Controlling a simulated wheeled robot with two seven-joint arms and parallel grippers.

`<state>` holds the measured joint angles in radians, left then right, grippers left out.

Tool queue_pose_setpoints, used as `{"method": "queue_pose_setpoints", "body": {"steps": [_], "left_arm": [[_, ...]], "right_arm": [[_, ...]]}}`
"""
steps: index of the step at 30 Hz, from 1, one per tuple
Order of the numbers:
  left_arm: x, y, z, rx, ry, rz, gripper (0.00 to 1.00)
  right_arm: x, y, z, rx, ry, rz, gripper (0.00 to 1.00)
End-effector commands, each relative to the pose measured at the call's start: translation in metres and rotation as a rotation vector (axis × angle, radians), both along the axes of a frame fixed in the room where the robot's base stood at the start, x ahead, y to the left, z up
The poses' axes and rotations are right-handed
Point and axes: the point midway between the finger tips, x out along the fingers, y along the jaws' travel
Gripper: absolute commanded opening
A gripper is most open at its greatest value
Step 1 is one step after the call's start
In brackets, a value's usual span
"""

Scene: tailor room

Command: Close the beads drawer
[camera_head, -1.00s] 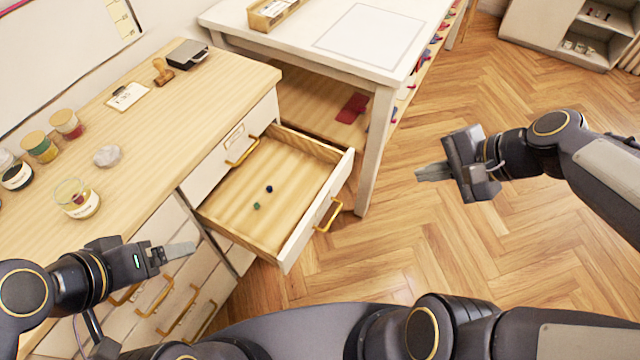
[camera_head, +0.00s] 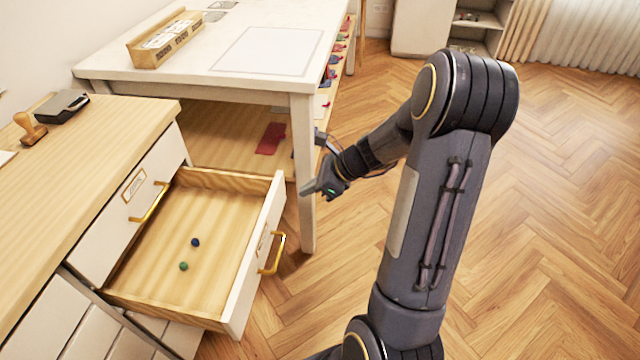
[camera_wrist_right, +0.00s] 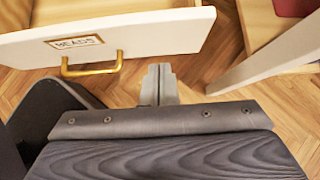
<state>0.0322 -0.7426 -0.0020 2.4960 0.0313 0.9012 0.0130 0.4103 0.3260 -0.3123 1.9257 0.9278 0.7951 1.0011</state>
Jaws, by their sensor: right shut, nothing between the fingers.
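The beads drawer (camera_head: 262,240) is pulled far out of the wooden cabinet. Its white front has a brass handle (camera_head: 272,256). A blue bead (camera_head: 195,242) and a green bead (camera_head: 183,266) lie inside it. In the right wrist view the drawer front (camera_wrist_right: 150,35) shows its BEADS label (camera_wrist_right: 75,42) and the handle (camera_wrist_right: 92,68). My right gripper (camera_head: 308,190) is shut and empty, just outside the drawer front near its far end, apparently apart from it. Its closed fingers (camera_wrist_right: 160,80) point toward the drawer front. My left gripper is out of view.
The white table's leg (camera_head: 303,170) stands close beside my right gripper, behind the drawer. A red item (camera_head: 270,138) lies on the table's lower shelf. Floor to the right is open.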

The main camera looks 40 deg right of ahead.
Motion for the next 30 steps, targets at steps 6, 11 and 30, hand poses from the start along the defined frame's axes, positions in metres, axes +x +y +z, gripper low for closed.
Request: {"method": "queue_pose_setpoints", "body": {"steps": [6,11,30], "left_arm": [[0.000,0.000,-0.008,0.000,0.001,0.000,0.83],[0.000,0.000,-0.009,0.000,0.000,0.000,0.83],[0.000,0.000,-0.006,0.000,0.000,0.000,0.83]], "right_arm": [[0.026,0.024,-0.017,-0.001,-0.002,0.006,0.00],[0.039,0.033,-0.016,-0.001,-0.002,0.004,0.00],[0.049,0.042,-0.015,0.000,-0.001,0.004,0.00]]}}
